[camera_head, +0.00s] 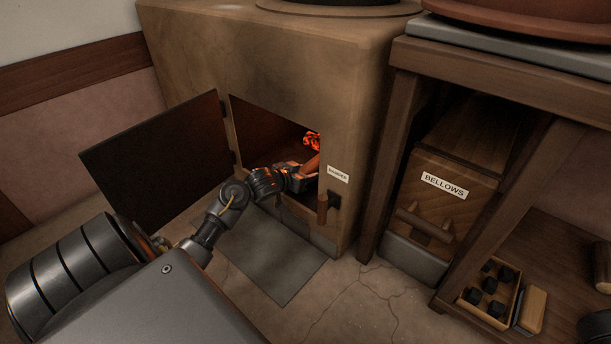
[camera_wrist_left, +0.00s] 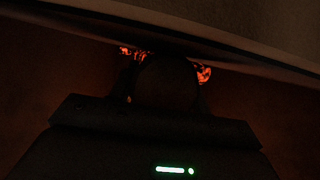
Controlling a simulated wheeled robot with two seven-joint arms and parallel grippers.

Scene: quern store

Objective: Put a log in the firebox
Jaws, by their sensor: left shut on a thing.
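The firebox (camera_head: 262,140) is a square opening in the front of the tan stove, with glowing orange embers (camera_head: 312,140) inside at the right. Its dark door (camera_head: 155,155) stands swung open to the left. My left gripper (camera_head: 303,172) reaches into the opening and is shut on a brown log (camera_head: 312,164), of which only a short part shows beside the embers. In the left wrist view it is very dark; the log's dark rounded end (camera_wrist_left: 167,82) sits in front of embers (camera_wrist_left: 204,74). Whether the log touches the embers I cannot tell. My right gripper is not in view.
A damper handle (camera_head: 322,208) with a label sticks out right of the opening. A grey metal plate (camera_head: 272,262) lies on the floor below. At right stand a wooden bench, the bellows (camera_head: 440,205) and a box of black lumps (camera_head: 488,290).

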